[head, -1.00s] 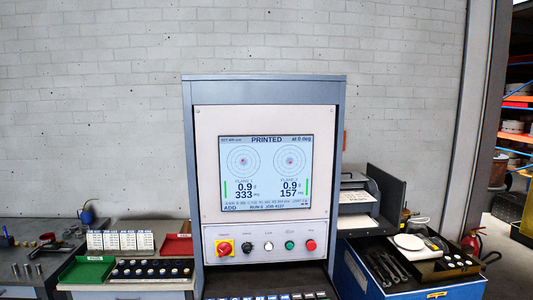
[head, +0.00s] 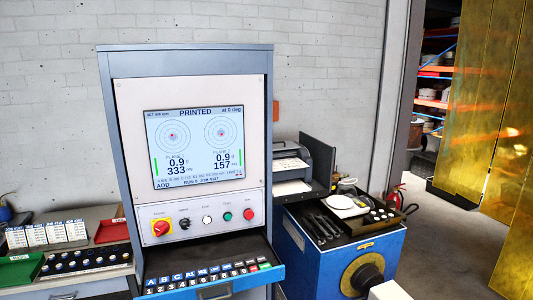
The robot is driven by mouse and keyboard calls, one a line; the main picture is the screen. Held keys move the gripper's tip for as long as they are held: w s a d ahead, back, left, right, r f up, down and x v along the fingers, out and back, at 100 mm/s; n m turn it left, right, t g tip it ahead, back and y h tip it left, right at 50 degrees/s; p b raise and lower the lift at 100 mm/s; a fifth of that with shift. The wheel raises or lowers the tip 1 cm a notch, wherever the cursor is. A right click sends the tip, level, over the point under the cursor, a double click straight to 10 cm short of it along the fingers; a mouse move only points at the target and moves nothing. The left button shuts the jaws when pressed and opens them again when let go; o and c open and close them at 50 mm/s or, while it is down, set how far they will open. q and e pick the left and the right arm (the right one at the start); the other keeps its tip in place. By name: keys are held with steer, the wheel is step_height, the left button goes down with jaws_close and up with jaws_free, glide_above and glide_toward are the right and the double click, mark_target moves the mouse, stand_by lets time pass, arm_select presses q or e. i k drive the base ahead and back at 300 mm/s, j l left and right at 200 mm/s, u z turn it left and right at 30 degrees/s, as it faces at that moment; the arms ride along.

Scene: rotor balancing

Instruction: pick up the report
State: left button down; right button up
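A dark grey printer (head: 318,155) stands just right of the control cabinet, in a dark open housing. A white sheet with dark marks (head: 288,164) shows at the printer's front. A second pale sheet or tray (head: 292,187) lies below it. I cannot tell which of the two is the report. The cabinet screen (head: 195,145) reads PRINTED.
The cabinet (head: 265,120) stands left of the printer, its keyboard drawer (head: 215,290) jutting forward. A blue cabinet (head: 300,255) carries a dark tray with wrenches (head: 322,228) and a white disc (head: 341,202).

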mark_target(288, 164)
steer(key=i+j+u, duration=0.35)
steer(key=i+z, duration=0.15)
steer(key=z, duration=0.25)
steer(key=i+l+z, duration=0.1)
steer(key=z, duration=0.3)
steer(key=i+z, duration=0.15)
steer(key=z, duration=0.25)
steer(key=i+z, duration=0.15)
steer(key=z, duration=0.2)
steer(key=i+z, duration=0.15)
steer(key=z, duration=0.25)
steer(key=i+z, duration=0.3)
steer(key=i+u, duration=0.1)
steer(key=u, duration=0.3)
steer(key=l+u, duration=0.1)
steer(key=u, duration=0.3)
steer(key=i+l+u, duration=0.1)
steer(key=u, duration=0.3)
steer(key=i+l+u, duration=0.1)
steer(key=u, duration=0.3)
steer(key=l+u, duration=0.15)
steer(key=u, duration=0.25)
